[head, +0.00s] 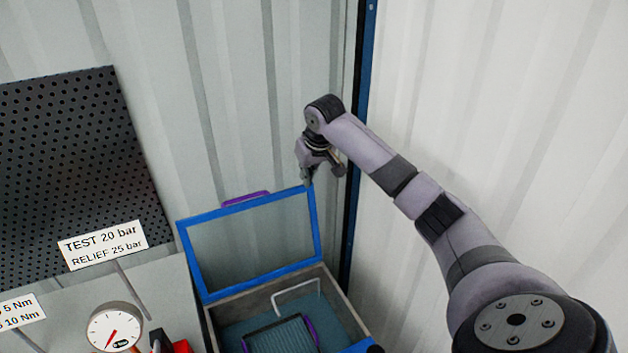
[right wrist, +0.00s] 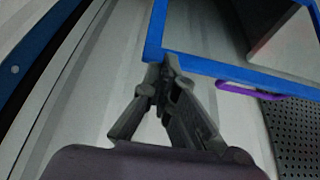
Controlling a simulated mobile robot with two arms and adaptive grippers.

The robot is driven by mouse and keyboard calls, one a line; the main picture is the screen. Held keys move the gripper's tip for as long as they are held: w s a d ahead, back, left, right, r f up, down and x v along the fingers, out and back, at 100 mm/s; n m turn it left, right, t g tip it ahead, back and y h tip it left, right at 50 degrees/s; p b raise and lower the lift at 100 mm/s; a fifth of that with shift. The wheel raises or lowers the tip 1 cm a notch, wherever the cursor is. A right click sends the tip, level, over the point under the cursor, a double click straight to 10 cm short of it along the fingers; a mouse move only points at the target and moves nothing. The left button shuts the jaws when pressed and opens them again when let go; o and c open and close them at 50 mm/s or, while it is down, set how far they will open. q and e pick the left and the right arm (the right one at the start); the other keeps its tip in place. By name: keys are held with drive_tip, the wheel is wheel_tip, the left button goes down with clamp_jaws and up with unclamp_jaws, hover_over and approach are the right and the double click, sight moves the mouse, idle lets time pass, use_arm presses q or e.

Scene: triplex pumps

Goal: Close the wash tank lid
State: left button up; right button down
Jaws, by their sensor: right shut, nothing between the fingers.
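The wash tank lid (head: 195,262) is a blue frame around a clear or grey panel, standing raised at the back of the tank. A purple handle (head: 246,199) sits on its top edge. The wash tank (head: 338,296) below is open. My right gripper (head: 307,182) is shut and empty at the lid's top right corner. In the right wrist view its fingertips (right wrist: 166,62) overlap the corner of the blue frame (right wrist: 155,40); I cannot tell whether they touch. The purple handle also shows there (right wrist: 250,89), to the right of the fingers. My left gripper is not in view.
A purple-edged basket (head: 282,338) and a pale bent bar (head: 297,288) are in the tank. A pressure gauge (head: 114,328) and a sign (head: 103,245) stand to the left, before a black pegboard (head: 70,150). A blue wall post (head: 366,60) and corrugated walls stand close behind.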

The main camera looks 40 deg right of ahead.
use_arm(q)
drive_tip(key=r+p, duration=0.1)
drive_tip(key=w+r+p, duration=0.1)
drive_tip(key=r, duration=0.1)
use_arm(e)
drive_tip(key=s, duration=0.2)
drive_tip(key=s+a+f, duration=0.1)
drive_tip(key=shift+s, duration=0.2)
drive_tip(key=shift+f, duration=0.1)
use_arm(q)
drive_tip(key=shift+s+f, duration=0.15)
use_arm(e)
drive_tip(key=shift+s, duration=0.1)
idle(1.3)
